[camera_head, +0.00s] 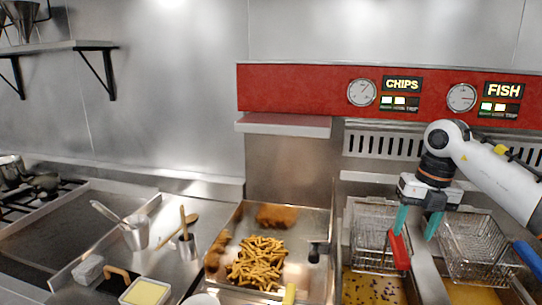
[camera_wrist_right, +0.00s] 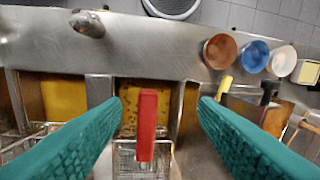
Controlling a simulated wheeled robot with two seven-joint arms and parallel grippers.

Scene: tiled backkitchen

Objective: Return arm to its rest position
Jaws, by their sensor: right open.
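My right arm comes in from the right in the head view. Its gripper (camera_head: 417,226) has two teal fingers, spread apart and empty, over the fryer. The red handle (camera_head: 400,250) of the left fryer basket (camera_head: 368,226) is close by the left finger. In the right wrist view the open fingers (camera_wrist_right: 160,104) have the red handle (camera_wrist_right: 147,125) in the gap between them, with clear space on both sides. Whether the handle lies at fingertip depth I cannot tell. My left gripper is not in view.
A second wire basket (camera_head: 478,240) with a blue handle (camera_head: 527,258) stands to the right. Fries (camera_head: 257,262) lie in a metal tray left of the fryer. Colored bowls (camera_wrist_right: 254,56) stand on the counter. The red control panel (camera_head: 300,88) is behind.

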